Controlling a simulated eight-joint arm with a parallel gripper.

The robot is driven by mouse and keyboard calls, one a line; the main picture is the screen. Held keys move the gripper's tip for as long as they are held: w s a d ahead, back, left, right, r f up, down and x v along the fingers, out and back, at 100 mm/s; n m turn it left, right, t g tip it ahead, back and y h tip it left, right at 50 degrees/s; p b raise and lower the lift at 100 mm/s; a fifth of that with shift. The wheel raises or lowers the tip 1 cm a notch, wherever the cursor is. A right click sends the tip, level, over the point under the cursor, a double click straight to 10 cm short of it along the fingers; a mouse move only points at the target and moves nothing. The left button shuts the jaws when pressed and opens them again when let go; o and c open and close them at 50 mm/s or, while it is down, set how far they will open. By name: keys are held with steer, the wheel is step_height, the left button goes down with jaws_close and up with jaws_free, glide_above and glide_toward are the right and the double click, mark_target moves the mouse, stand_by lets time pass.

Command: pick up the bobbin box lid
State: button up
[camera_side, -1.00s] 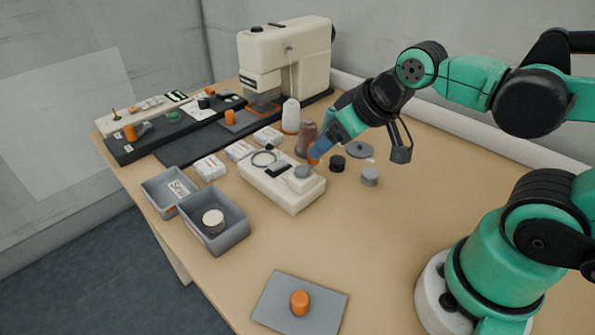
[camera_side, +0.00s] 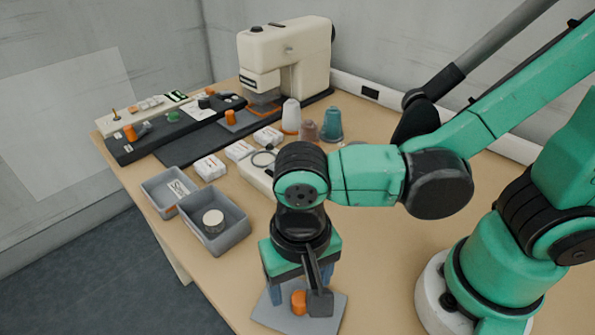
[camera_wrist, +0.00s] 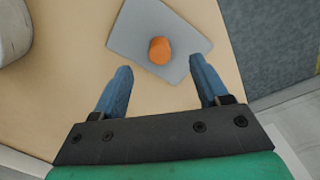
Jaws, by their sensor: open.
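The bobbin box lid is a flat grey square plate (camera_side: 271,318) with an orange knob (camera_side: 298,303), lying on the table near its front edge. My gripper (camera_side: 301,286) is open and empty above it, pointing down, with blue fingers on either side of the knob in the side view. In the wrist view, the lid (camera_wrist: 133,38) and its knob (camera_wrist: 160,50) show between and slightly beyond the two fingertips (camera_wrist: 160,66). I see no contact with the knob. My wrist covers the lid's far part in the side view.
A grey open box (camera_side: 236,236) holding a pale round roll (camera_side: 213,221) stands left of my gripper, with another grey box (camera_side: 155,193) behind it. A sewing machine (camera_side: 285,60) and thread cones (camera_side: 331,125) are farther back. Table around the lid is clear.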

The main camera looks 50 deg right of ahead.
mark_target(301, 297)
steer(key=shift+f, duration=1.95)
jaws_close()
